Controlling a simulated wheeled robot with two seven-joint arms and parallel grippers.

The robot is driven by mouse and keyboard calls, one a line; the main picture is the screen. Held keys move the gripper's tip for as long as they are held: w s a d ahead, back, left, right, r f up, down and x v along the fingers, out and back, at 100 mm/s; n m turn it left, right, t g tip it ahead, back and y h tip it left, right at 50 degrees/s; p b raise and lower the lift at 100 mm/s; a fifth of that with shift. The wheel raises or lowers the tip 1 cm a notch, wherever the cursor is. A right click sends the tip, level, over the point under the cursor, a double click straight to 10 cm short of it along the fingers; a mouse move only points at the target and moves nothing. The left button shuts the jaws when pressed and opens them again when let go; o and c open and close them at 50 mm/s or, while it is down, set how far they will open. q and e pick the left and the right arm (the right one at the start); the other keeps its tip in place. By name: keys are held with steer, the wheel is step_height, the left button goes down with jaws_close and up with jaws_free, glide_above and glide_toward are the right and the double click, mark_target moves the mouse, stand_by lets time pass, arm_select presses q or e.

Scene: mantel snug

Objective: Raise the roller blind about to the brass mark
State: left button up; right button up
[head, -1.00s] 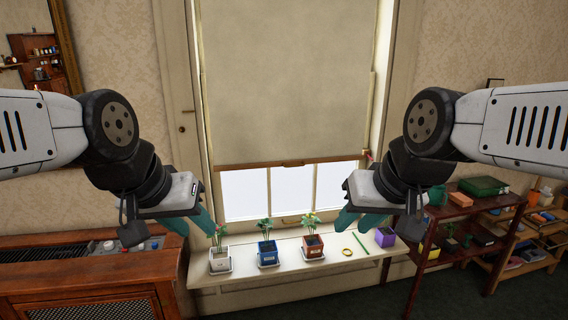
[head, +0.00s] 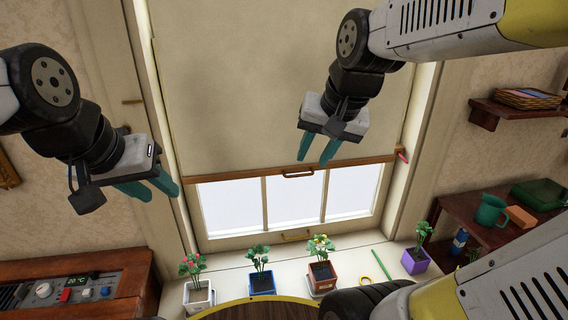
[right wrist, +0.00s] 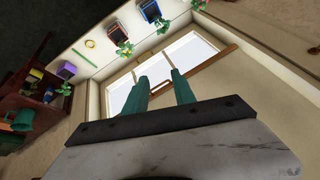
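The cream roller blind (head: 235,90) hangs over most of the window. Its wooden bottom bar (head: 240,174) carries a small brass handle (head: 298,173), and bare panes show below. A short brass piece (head: 132,101) sits on the left casing; I cannot tell whether it is the brass mark. My right gripper (head: 318,150) is open and empty, its teal fingers in front of the blind's lower edge near the handle. In the right wrist view the bar (right wrist: 205,70) passes beyond the open fingers (right wrist: 162,90). My left gripper (head: 150,187) is open and empty, left of the blind.
Potted plants, including a white pot (head: 198,298) and a purple pot (head: 415,261), stand along the sill with a green stick (head: 382,265). A wooden shelf (head: 470,222) with a green mug (head: 491,210) is at right. A wooden cabinet (head: 115,275) is at lower left.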

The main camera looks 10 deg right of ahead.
steer(key=w+d+f+m+g, duration=0.1)
steer(key=w+d+f+m, duration=0.15)
steer(key=w+m, duration=0.7)
steer(key=m+g+h, duration=0.1)
steer(key=m+g, duration=0.1)
steer(key=m, duration=0.3)
glide_toward(300, 175)
steer(key=x, duration=0.7)
steer(key=shift+w+a+f, duration=0.1)
steer(key=shift+w+f, duration=0.1)
steer(key=shift+w, duration=0.05)
jaws_close()
